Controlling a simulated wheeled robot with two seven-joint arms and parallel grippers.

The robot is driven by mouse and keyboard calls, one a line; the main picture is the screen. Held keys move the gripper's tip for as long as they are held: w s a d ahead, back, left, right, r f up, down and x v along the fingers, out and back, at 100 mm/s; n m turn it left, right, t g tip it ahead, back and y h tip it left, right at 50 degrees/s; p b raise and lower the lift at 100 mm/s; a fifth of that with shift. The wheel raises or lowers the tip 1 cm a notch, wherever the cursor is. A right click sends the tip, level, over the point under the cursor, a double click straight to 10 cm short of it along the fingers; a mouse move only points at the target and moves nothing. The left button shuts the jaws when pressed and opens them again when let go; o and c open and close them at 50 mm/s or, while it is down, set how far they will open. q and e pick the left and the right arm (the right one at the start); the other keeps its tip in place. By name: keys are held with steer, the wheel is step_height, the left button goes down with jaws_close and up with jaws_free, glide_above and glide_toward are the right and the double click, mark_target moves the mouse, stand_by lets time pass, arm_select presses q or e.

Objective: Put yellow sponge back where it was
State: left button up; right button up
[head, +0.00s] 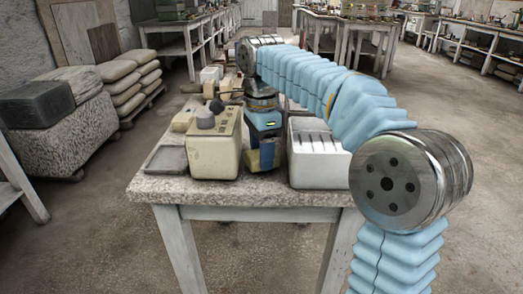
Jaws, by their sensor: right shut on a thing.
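My right arm comes in from the right and arches over the stone-topped table (160,188). My right gripper (262,160) points down between the cream box and the white slotted box. It is shut on a small yellowish piece (252,160) that shows low at its left side, which looks like the yellow sponge. Most of that piece is hidden by the gripper. I cannot tell whether it touches the tabletop. My left gripper is not in view.
A cream box (213,152) with grey round pieces on top stands close left of the gripper. A white slotted box (318,160) stands close right. A flat dark tray (167,160) lies at the front left corner. Pale blocks (182,122) crowd behind. A narrow front strip is clear.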

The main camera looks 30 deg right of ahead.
steer(key=shift+f, duration=0.4)
steer(key=o, duration=1)
steer(key=shift+o, duration=0.2)
